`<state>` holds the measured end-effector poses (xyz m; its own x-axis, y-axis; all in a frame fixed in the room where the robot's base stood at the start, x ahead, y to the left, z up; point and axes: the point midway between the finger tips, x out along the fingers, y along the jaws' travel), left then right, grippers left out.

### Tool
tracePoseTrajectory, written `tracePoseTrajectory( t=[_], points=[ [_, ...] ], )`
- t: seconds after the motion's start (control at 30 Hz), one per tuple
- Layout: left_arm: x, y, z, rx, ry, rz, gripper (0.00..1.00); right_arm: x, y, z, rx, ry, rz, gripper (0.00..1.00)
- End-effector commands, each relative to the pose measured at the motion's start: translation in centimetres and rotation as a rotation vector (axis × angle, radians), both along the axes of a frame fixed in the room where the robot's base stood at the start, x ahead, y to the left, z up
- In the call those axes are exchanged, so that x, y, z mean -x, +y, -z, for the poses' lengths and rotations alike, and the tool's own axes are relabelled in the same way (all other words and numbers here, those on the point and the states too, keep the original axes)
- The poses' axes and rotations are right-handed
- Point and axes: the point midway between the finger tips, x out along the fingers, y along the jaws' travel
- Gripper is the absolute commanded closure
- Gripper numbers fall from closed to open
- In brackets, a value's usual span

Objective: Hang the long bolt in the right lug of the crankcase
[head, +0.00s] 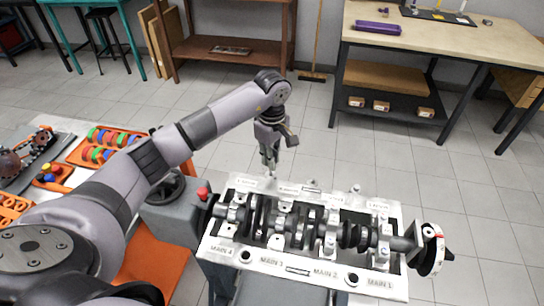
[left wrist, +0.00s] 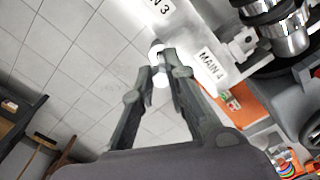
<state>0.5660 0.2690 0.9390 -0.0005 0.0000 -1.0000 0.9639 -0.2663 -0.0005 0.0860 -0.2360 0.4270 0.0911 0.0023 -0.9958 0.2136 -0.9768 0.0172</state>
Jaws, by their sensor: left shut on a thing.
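My left gripper (head: 268,160) points down just behind the back left part of the crankcase (head: 393,284). In the left wrist view its fingertips (left wrist: 164,72) are closed on a bright metal piece (left wrist: 159,80), taken to be the long bolt. Most of the bolt is hidden by the fingers or seen end-on, so its tilt is unclear. The fingertips are beside the crankcase edge, near the MAIN 4 label; whether the bolt touches the crankcase cannot be told. A small metal piece (head: 355,188) stands at the crankcase's back right edge. My right gripper is out of view.
The crankshaft (head: 300,226) lies along the crankcase, with a round wheel (head: 431,250) at its right end. A grey stand with a red knob (head: 203,192) is at the left end. Orange trays of parts (head: 100,143) lie at left. Floor behind the crankcase is clear.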

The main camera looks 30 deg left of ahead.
Motion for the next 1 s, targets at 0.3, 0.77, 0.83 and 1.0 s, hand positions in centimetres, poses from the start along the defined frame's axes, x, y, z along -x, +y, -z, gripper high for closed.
tracePoseTrajectory(
  t=[0.3, 0.77, 0.83, 1.0],
  points=[
    [0.0, 0.0, 0.5, 0.000, 0.000, -0.001, 1.00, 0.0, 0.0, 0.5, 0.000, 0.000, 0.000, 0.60],
    [0.0, 0.0, 1.2, 0.000, -0.001, -0.001, 1.00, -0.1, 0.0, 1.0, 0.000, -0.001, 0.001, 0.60],
    [0.0, 0.0, 1.3, 0.000, -0.001, -0.001, 1.00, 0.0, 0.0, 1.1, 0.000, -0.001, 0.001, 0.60],
    [0.0, 0.0, 1.6, 0.000, -0.001, -0.001, 1.00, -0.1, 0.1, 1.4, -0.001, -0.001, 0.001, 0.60]
  ],
)
